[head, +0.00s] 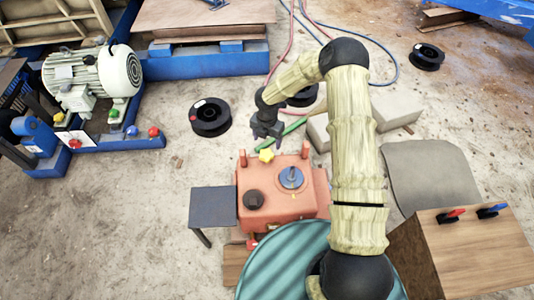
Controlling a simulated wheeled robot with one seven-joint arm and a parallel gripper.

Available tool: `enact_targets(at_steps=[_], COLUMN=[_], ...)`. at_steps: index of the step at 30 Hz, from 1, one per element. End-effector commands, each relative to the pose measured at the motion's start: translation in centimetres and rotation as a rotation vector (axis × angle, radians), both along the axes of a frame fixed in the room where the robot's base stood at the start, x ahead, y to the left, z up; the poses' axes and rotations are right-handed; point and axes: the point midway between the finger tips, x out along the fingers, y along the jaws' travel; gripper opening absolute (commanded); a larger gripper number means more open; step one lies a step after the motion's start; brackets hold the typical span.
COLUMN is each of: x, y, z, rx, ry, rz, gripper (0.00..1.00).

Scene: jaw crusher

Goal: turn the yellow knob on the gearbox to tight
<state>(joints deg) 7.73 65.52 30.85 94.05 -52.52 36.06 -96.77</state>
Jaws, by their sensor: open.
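The gearbox (268,215) is an orange-red box in the middle of the head view. The yellow knob (266,155) is small and star-shaped and sits at the gearbox's back edge. My gripper (266,138) is open and points down, just behind and above the knob in the picture. Whether its fingers touch the knob cannot be told. The knob's top shows clear, and I see no mark that tells how tight it is. The gearbox top also bears a black round cap (253,199) and a blue-grey round fitting (291,177).
A dark side plate (212,207) stands left of the gearbox. A wooden box (470,250) with red and blue levers is at right. A black spool (210,117) and a green hose (296,125) lie near my gripper. A motor (95,75) stands at left.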

Motion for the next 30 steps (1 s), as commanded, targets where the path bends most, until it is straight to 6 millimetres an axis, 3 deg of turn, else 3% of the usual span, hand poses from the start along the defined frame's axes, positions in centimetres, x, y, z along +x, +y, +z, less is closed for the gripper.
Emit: enact_targets(at_steps=[3, 12, 25, 30], x=[-0.1, 0.0, 0.0, 0.0], y=[0.0, 0.0, 0.0, 0.0], z=[-2.6, -7.3, -8.2, -8.2], rx=[0.001, 0.001, 0.0, 0.0], ry=[0.002, 0.001, 0.0, 0.0], rz=[0.001, 0.0, 0.0, 0.0], gripper=[0.72, 0.72, 0.72, 0.39])
